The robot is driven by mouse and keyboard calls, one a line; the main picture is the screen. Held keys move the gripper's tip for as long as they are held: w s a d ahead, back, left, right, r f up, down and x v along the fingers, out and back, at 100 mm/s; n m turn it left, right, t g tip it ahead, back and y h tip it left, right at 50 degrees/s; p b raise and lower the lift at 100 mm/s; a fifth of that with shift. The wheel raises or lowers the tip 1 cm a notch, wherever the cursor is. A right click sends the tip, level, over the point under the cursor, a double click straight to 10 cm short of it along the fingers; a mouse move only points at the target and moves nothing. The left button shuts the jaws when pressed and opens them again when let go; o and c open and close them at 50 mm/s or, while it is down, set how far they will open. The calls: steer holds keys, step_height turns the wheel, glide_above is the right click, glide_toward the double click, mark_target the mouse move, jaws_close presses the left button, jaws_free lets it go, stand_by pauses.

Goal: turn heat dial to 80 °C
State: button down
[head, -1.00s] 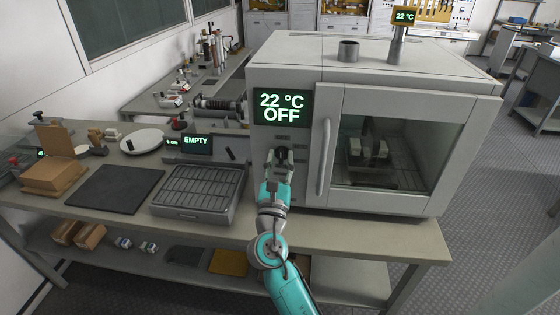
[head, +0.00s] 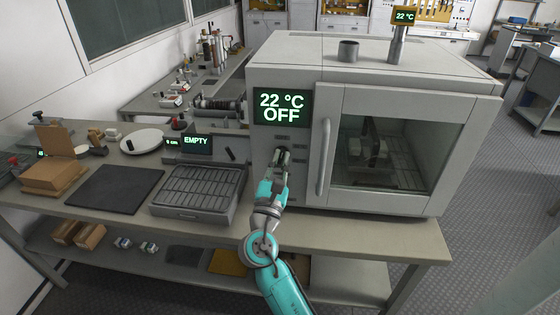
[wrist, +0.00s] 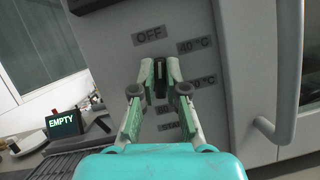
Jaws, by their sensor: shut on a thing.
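The heat dial (wrist: 160,78) is a small dark knob on the oven's (head: 400,65) grey front panel. My gripper (wrist: 161,82) is shut on the dial, with a finger on each side of it. The oven display (head: 282,107) reads 22 °C OFF. In the wrist view an OFF label (wrist: 150,37) is above the dial and a 40 °C label (wrist: 196,46) is at upper right. The lower labels are partly hidden by my fingers. I cannot tell exactly where the dial points.
The oven door handle (head: 323,158) stands out just right of my gripper. A metal tray with a rack (head: 200,190) and a dark mat (head: 115,189) lie on the bench to the left. A small display (head: 196,142) there reads EMPTY.

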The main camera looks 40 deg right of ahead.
steer(key=m+g, duration=0.1)
steer(key=m, duration=0.2)
steer(key=m+g, duration=0.2)
steer(key=m, duration=0.1)
steer(key=shift+m+h, duration=0.3)
steer(key=shift+h, duration=0.1)
steer(key=m+g, duration=0.1)
steer(key=m, duration=0.1)
steer(key=m+g, duration=0.1)
steer(key=m, duration=0.2)
steer(key=shift+m+g+y, duration=0.3)
steer(key=m+y, duration=0.1)
steer(key=m, duration=0.3)
steer(key=m+y, duration=0.2)
steer(key=m, duration=0.2)
steer(key=m+g+y, duration=0.1)
steer(key=m, duration=0.3)
steer(key=shift+s+d+f, duration=0.1)
steer(key=shift+f, duration=0.1)
steer(key=shift+f+m+t+y, duration=0.1)
steer(key=shift+m+t+y, duration=0.8)
steer(key=shift+m, duration=1)
steer(key=shift+f+m+t+y, duration=0.1)
steer(key=shift+m+t+y, duration=0.4)
steer(key=shift+m+y, duration=1.1)
steer(key=shift+m, duration=0.5)
